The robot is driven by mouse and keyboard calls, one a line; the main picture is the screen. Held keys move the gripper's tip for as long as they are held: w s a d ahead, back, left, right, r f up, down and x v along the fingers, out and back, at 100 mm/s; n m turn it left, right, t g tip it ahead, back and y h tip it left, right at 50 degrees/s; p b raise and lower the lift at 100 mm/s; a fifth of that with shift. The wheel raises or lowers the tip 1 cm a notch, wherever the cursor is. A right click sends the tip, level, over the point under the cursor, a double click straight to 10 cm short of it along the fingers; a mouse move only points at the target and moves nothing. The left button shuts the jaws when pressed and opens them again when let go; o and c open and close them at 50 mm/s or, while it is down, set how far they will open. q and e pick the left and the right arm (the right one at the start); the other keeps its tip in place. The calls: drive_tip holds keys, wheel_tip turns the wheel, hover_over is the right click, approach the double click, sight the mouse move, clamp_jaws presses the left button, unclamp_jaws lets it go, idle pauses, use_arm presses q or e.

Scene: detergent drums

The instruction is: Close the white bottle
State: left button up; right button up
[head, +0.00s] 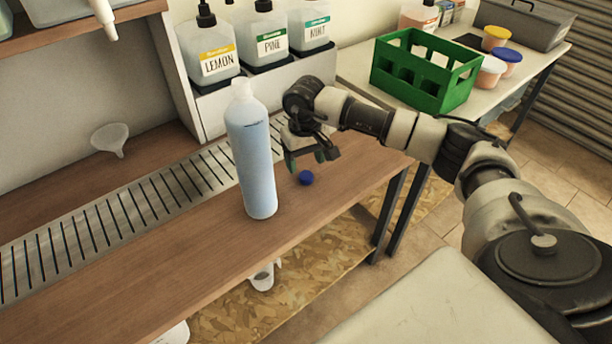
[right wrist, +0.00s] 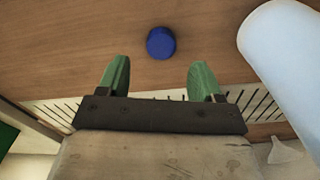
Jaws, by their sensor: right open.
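The white bottle (head: 253,160) stands upright on the wooden counter in the head view, filled with pale blue and with a white neck at its top. Its body also shows at the upper right of the right wrist view (right wrist: 290,50). A small blue cap (head: 305,177) lies on the counter to the right of the bottle, apart from it. The cap also shows in the right wrist view (right wrist: 161,43), ahead of and between the fingertips. My right gripper (head: 306,160) is open and empty above the counter near the cap, with green fingers. My left gripper is not in view.
A slotted metal drain strip (head: 120,215) runs along the counter behind the bottle. A white funnel (head: 110,138) lies at the left. Labelled drums, including LEMON (head: 207,50), stand behind. A green crate (head: 425,70) is on the table at right. The counter's front left is clear.

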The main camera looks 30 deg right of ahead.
sight(306, 174)
drive_tip(key=f, duration=0.4)
drive_tip(key=shift+s, duration=0.2)
drive_tip(key=shift+c, duration=0.2)
drive_tip(key=c, duration=1)
